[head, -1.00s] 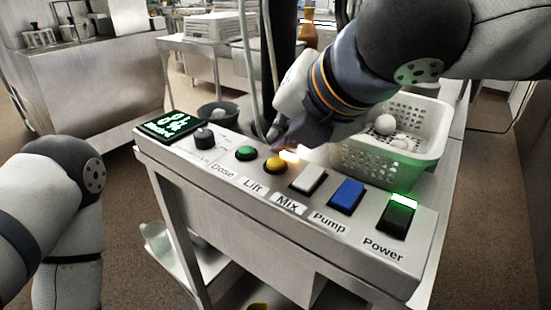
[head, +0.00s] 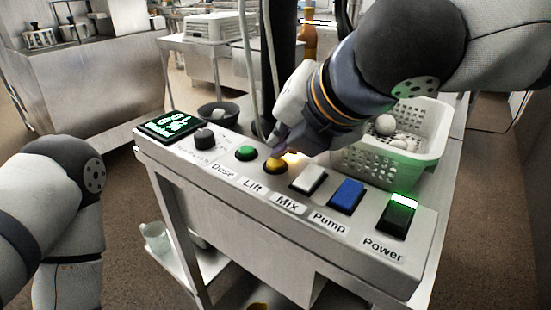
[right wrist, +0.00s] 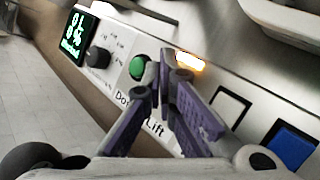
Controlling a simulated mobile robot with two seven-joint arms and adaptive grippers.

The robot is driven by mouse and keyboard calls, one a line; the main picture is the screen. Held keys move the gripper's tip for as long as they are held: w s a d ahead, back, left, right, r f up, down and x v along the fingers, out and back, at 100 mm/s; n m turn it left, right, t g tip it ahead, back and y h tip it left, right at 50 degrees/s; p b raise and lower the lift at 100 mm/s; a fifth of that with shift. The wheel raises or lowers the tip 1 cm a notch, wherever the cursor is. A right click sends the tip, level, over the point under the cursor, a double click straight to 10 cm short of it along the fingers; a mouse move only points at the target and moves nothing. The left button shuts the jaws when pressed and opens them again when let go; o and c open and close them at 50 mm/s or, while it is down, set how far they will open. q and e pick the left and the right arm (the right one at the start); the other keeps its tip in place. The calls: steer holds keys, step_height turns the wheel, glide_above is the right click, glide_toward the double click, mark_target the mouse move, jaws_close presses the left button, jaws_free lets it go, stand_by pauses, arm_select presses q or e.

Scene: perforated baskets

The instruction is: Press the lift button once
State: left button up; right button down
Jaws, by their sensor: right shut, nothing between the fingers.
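The lift button is the yellow round button (head: 274,168) above the "Lift" label (head: 253,185) on the sloped control panel (head: 232,190). My right gripper (head: 279,153) is shut and empty, with its fingertips right at the top of the yellow button in the head view. I cannot tell whether the button is pushed down. In the right wrist view the shut fingers (right wrist: 168,72) hide the yellow button, and the "Lift" label (right wrist: 155,128) shows between them. My left gripper is out of view; only my left arm shows.
The green button (head: 246,153) and the white button (head: 308,180) are close on either side. A blue button (head: 347,194), a lit power switch (head: 398,212), a knob (head: 204,139) and a display (head: 169,124) share the panel. A white perforated basket (head: 430,140) stands behind.

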mark_target(281, 161)
steer(key=shift+f, duration=0.45)
stand_by(0.6)
steer(key=shift+r, duration=0.9)
steer(key=shift+r, duration=2.55)
steer(key=shift+f, duration=0.1)
